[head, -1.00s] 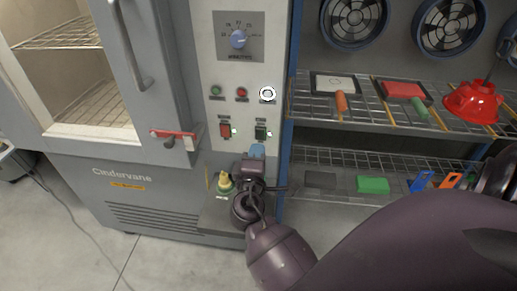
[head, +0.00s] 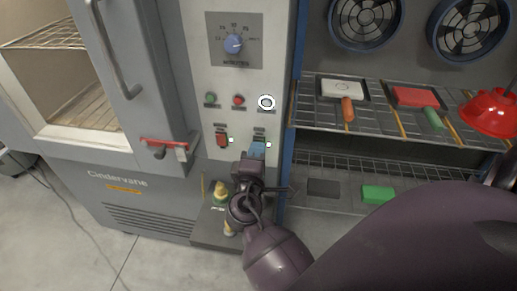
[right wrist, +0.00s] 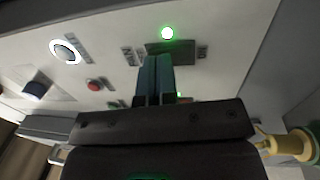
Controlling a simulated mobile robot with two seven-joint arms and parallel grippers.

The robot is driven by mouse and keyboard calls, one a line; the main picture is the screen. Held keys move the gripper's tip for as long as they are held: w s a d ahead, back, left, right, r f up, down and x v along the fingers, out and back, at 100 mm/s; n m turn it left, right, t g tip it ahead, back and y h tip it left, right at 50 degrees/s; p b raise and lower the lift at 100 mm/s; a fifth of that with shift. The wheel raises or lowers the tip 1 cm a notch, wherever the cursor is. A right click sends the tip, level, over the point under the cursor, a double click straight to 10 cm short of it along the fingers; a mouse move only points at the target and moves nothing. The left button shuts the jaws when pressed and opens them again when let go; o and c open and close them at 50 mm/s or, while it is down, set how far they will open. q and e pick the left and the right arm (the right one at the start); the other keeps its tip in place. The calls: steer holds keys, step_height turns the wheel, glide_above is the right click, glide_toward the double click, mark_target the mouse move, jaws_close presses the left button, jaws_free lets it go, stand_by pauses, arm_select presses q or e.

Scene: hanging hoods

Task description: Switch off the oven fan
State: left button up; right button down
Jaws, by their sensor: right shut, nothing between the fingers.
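In the right wrist view the fingertips (right wrist: 154,62) overlap the dark switch plate (right wrist: 181,47), beside a bright green lamp (right wrist: 167,33). I cannot tell whether they touch. My left gripper is not in view.
Above the switches are a blue dial (head: 233,43), a green button (head: 210,99), a red button (head: 238,101) and a white-ringed button (head: 266,102). A yellow-topped fitting (head: 220,190) stands below. A wire shelf (head: 378,120) with tools is at the right.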

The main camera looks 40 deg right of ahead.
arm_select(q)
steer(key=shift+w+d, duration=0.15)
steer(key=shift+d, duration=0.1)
arm_select(e)
steer(key=shift+w+d, duration=0.1)
steer(key=shift+d, duration=0.05)
steer(key=shift+w+d+r, duration=0.1)
steer(key=shift+r, duration=0.1)
stand_by(0.5)
